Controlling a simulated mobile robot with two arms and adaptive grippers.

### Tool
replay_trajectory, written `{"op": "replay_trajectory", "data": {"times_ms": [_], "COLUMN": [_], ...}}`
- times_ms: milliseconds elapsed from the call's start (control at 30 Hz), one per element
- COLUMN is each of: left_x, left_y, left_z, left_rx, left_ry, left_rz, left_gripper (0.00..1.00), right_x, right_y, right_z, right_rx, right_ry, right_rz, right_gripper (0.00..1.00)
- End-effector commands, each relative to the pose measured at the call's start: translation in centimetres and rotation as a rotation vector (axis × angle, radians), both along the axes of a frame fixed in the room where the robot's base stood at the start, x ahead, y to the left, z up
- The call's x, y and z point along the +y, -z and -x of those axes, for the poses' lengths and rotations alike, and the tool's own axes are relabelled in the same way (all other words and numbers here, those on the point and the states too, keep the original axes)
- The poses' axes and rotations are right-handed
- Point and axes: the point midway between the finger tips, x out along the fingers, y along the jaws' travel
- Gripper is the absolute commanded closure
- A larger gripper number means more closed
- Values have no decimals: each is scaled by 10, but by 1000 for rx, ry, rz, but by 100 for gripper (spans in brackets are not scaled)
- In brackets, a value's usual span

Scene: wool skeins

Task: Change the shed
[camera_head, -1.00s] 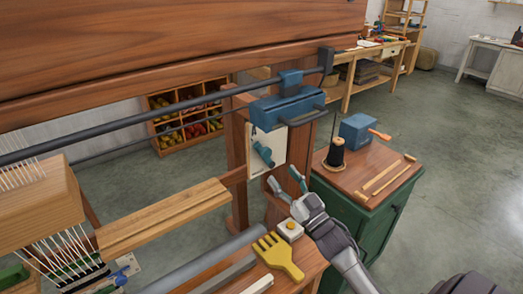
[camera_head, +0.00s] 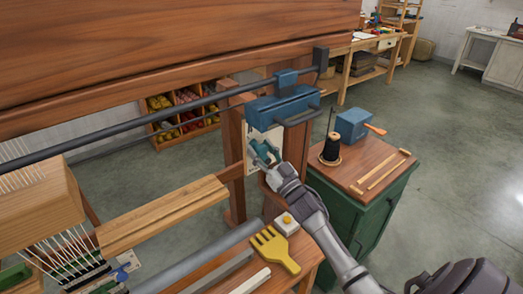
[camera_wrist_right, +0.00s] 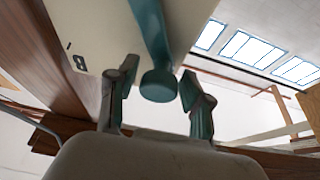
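A teal lever (camera_wrist_right: 153,35) with a round knob at its end is mounted on a pale plate (camera_wrist_right: 105,30) on the loom's wooden post. The plate also shows in the head view (camera_head: 272,135), below a blue housing (camera_head: 283,105). My right gripper (camera_head: 265,156) is at the lever and covers much of it in the head view. In the wrist view my right gripper (camera_wrist_right: 153,84) is open, one finger on each side of the knob, with a gap showing on both sides. My left gripper is not in view.
A yellow comb (camera_head: 275,248) and a small white box with a yellow button (camera_head: 287,224) lie on the bench below my right forearm. A green cabinet (camera_head: 385,215) with a thread spool (camera_head: 331,150) stands to the right. Open floor lies beyond.

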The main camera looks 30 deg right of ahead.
Motion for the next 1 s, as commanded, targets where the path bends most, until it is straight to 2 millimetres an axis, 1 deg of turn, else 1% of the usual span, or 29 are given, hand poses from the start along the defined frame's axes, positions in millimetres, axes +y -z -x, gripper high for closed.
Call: {"op": "replay_trajectory", "data": {"times_ms": [33, 167, 200, 267, 667, 867, 1000], "left_x": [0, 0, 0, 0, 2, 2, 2], "left_y": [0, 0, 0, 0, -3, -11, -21], "left_z": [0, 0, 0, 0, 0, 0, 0], "left_rx": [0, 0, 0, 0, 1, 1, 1], "left_ry": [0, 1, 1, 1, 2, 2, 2], "left_rz": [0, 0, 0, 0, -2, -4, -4], "left_gripper": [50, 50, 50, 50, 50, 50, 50], "right_x": [0, 0, 0, 0, -2, -9, -19], "right_y": [0, 0, 0, 0, -2, -8, -12], "right_z": [0, 0, 0, 0, 0, 0, -1], "right_rx": [0, 0, 0, 0, 2, 7, 17], "right_ry": [0, 0, 0, 0, 0, 0, 0], "right_rz": [0, 0, 0, 0, -21, -108, -211], "right_gripper": [63, 85, 92, 100, 100, 100, 100]}}
